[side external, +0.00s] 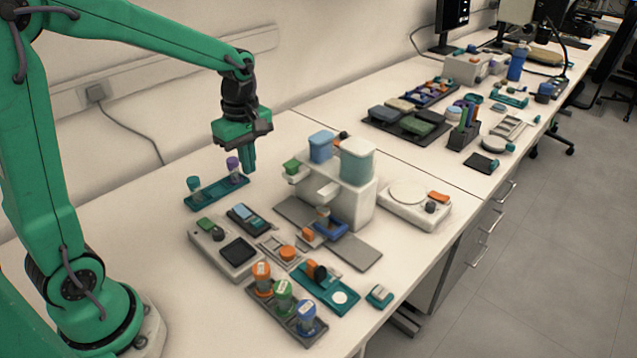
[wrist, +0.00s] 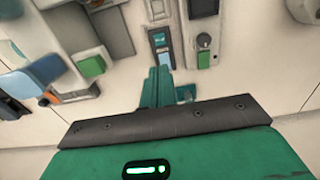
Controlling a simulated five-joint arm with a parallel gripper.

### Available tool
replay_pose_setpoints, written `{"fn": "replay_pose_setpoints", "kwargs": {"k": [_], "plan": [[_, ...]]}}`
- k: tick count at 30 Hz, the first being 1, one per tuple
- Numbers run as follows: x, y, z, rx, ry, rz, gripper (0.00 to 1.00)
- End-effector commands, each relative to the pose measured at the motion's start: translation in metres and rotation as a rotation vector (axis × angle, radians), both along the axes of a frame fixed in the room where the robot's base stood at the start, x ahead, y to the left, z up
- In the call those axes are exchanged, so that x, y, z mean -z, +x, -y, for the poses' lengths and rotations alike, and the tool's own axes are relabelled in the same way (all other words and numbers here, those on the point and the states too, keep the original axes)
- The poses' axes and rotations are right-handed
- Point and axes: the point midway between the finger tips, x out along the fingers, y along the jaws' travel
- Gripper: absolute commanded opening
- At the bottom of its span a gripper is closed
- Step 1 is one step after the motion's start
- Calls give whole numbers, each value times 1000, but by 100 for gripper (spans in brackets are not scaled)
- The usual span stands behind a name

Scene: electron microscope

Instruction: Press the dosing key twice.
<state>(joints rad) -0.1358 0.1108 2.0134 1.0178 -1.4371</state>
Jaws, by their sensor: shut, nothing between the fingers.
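A white dispenser (side external: 352,203) with a blue and a teal container on top stands mid-table in the side view. A green block (side external: 291,167) sticks out at its left on a white arm; it looks like the dosing key and also shows in the wrist view (wrist: 92,67). A grey-white console has a green button (side external: 205,224), also seen in the wrist view (wrist: 203,60); I cannot tell for certain which is the dosing key. My gripper (side external: 249,170) is shut and empty, pointing down left of the dispenser, apart from both. Its fingers show in the wrist view (wrist: 160,78).
A teal rack (side external: 210,196) with two capped vials is close below my gripper. A small device with a blue screen (side external: 249,218) lies beside the console. A dark rack (side external: 272,306) with orange, green and blue vials is in front. Bare table lies behind the teal rack.

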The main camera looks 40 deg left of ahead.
Motion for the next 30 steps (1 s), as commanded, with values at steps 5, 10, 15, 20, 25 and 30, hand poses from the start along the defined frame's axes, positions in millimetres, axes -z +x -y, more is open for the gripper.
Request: {"fn": "replay_pose_setpoints", "kwargs": {"k": [5,10,15,20,25,30], "plan": [[0,0,0,0,0,0,0],[1,0,0,1,0,0,0],[7,0,0,2,0,-1,0],[21,-1,0,2,0,-3,0],[44,-1,0,2,-1,-4,0],[71,-1,0,2,-1,-5,0]]}}
